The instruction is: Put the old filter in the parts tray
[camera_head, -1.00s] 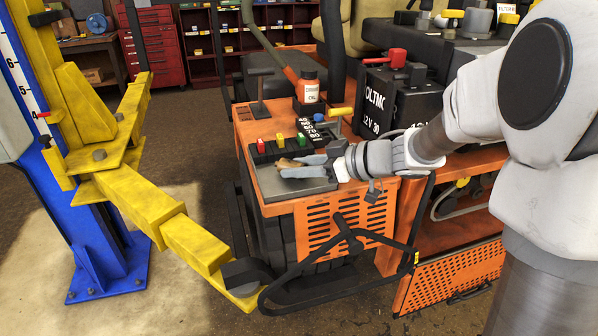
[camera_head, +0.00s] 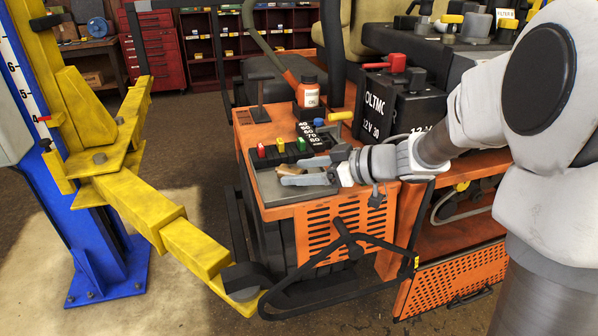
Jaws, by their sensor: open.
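A small tan-brown piece (camera_head: 316,161), which may be the old filter, shows just behind my gripper's fingers. It is small and partly covered, so I cannot tell its full shape. The shallow grey tray (camera_head: 272,190), apparently the parts tray, lies on the orange deck at the mower's near corner. My gripper (camera_head: 284,176) reaches in from the right, low over this tray. Its grey fingers point left and are open. The tan piece appears to lie in or over the tray; whether it touches a finger is unclear.
Red, yellow and green knobs (camera_head: 280,145) line the tray's far edge. A black battery (camera_head: 400,105) is to the right. A yellow lift arm (camera_head: 140,205) extends at left.

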